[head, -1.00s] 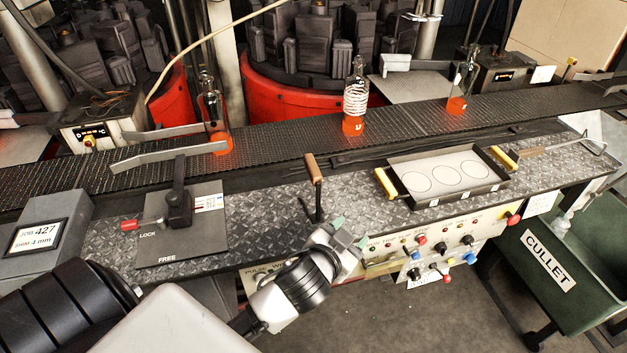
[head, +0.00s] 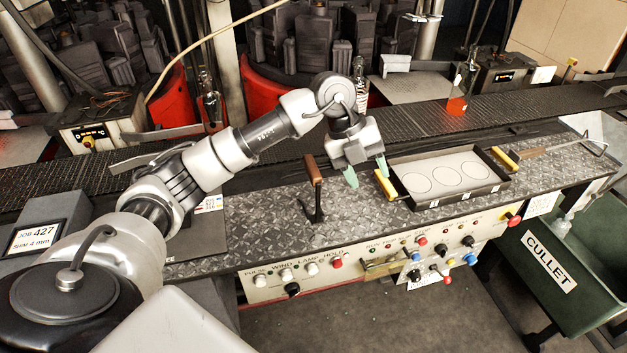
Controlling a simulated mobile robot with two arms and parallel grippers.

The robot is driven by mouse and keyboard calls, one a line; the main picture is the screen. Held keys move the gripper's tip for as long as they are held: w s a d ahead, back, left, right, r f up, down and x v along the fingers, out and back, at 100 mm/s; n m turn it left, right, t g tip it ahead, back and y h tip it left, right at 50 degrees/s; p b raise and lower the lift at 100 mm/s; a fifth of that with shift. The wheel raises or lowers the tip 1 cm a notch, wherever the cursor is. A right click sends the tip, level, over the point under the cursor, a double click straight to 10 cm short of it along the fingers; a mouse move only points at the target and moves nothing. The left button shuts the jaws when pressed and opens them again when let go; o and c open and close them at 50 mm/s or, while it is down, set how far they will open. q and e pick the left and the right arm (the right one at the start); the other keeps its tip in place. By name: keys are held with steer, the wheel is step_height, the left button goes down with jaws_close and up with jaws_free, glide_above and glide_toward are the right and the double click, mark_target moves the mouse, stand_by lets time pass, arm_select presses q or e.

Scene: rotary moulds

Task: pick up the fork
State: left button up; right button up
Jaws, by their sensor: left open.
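The fork, a long tool with a wooden handle (head: 530,153) and a thin metal forked end (head: 594,142), lies on the right end of the tread-plate bench, just right of the tray. My left gripper (head: 367,172) is open with its green fingertips pointing down. It is above the bench, just left of the tray's yellow handle, and well left of the fork. Nothing shows between its fingers. My right gripper is not in view.
A dark tray (head: 436,202) with yellow handles and circles sits between gripper and fork. A wooden-handled upright lever (head: 313,170) stands left of the gripper. A conveyor (head: 500,108) with hot-based bottles runs behind; a green cullet bin (head: 580,250) stands at right.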

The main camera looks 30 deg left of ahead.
mark_target(313, 168)
arm_select(q)
steer(key=a+r+n+y, duration=0.1)
steer(key=a+y, duration=0.1)
steer(key=a, duration=0.1)
steer(key=a+r+n+y, duration=0.1)
steer(key=a, duration=0.3)
steer(key=a+r+n+y, duration=0.1)
steer(key=a+y, duration=0.1)
steer(key=a, duration=0.2)
steer(key=shift+s+a+r+g+y, duration=0.1)
steer(key=shift+a+r+g+y, duration=0.05)
steer(key=shift+r+g+y, duration=0.2)
steer(key=shift+n, duration=0.3)
step_height(313, 168, down, 4)
steer(key=shift+a+f+p, duration=0.15)
steer(key=shift+f+p, duration=0.1)
steer(key=shift+p, duration=0.25)
steer(key=f, duration=0.1)
steer(key=f+p, duration=0.1)
steer(key=f, duration=0.1)
steer(key=f+p, duration=0.1)
steer(key=shift+s+a+f, duration=0.1)
steer(key=shift+s+f, duration=0.2)
steer(key=shift+f, duration=0.6)
jaws_close()
